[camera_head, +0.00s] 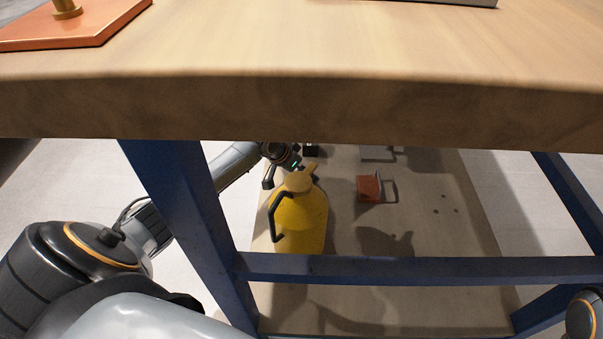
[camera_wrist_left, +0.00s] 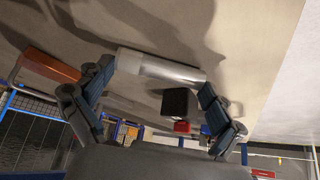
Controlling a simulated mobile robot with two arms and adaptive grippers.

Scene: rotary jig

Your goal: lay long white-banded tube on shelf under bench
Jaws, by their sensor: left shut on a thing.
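The tube (camera_wrist_left: 172,70), a silver cylinder with a white band at one end, lies across between the fingers of my left gripper (camera_wrist_left: 156,79) in the left wrist view. The gripper is shut on it. In the head view my left gripper (camera_head: 281,170) is under the bench, behind the top of a yellow jug, and I cannot make out the tube there. The shelf (camera_head: 430,222) is the pale board under the bench. It also shows in the left wrist view (camera_wrist_left: 255,45). Whether the tube touches the shelf I cannot tell. My right gripper is not in view.
The yellow jug (camera_head: 300,222) stands on the shelf close to my left gripper. A red-brown block (camera_head: 369,188) lies to its right. A black block (camera_wrist_left: 175,102) shows beyond the tube. Blue bench legs (camera_head: 185,215), a crossbar (camera_head: 420,268) and the benchtop (camera_head: 330,108) frame the opening. The shelf's right part is clear.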

